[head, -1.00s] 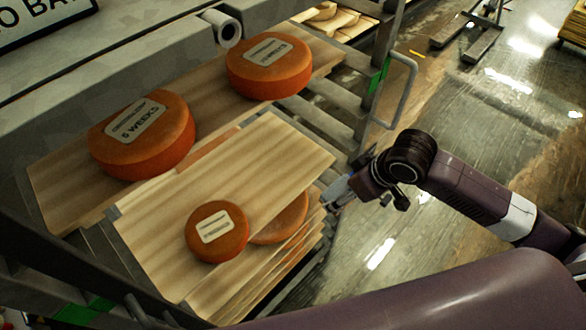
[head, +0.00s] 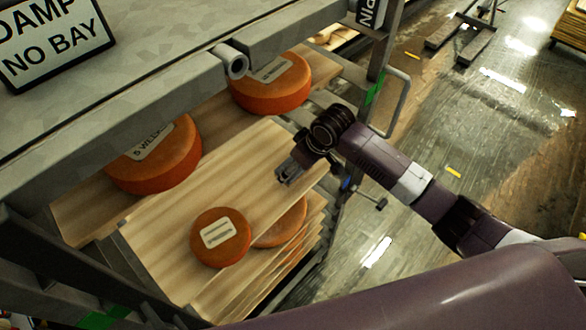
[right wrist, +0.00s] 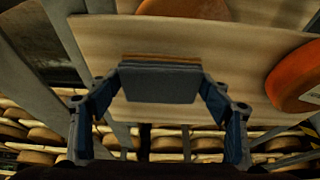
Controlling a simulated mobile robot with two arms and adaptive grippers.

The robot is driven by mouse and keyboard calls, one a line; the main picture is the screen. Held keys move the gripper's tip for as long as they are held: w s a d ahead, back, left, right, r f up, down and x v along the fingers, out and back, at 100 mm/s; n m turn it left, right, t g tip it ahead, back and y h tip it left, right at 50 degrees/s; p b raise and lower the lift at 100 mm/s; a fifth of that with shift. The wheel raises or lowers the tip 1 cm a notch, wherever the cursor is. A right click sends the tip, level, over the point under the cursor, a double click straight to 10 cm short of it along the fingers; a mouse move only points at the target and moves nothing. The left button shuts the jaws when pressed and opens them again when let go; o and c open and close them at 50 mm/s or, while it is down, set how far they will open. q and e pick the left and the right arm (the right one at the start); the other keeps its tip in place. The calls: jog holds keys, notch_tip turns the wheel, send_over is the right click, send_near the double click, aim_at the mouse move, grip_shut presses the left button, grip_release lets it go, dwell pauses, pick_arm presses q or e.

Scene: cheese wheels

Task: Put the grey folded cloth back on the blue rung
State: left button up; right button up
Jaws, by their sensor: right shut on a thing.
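My right gripper (head: 289,174) is above the right end of the front wooden board in the head view. In the right wrist view its two blue-grey fingers (right wrist: 160,90) are shut on the grey folded cloth (right wrist: 159,82), which lies flat between them. An orange-brown strip shows along the cloth's far edge. In the head view the cloth cannot be told apart from the gripper's grey tips. A small blue spot (head: 346,184) shows below the right wrist; I cannot tell whether it is the blue rung. My left gripper is out of view.
A small cheese wheel (head: 220,237) sits on the front board (head: 180,262), with another partly below it. Large orange wheels (head: 155,160) (head: 270,85) sit on the shelf behind. A grey beam (head: 150,85) runs overhead. The rack's metal side (head: 374,90) stands right; open floor lies beyond.

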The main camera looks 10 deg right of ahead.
jog(key=shift+w+a+r, duration=0.1)
jog(key=shift+w+a, duration=0.3)
jog(key=shift+w, duration=0.15)
jog(key=shift+s+d+f+p, duration=0.1)
jog(key=shift+f+p, duration=0.6)
jog(key=shift+f, duration=1.15)
jog(key=shift+f, duration=0.1)
jog(key=o, duration=1.1)
jog(key=shift+c, duration=0.2)
jog(key=b+v, duration=0.1)
jog(key=v, duration=1.1)
jog(key=shift+s, duration=0.1)
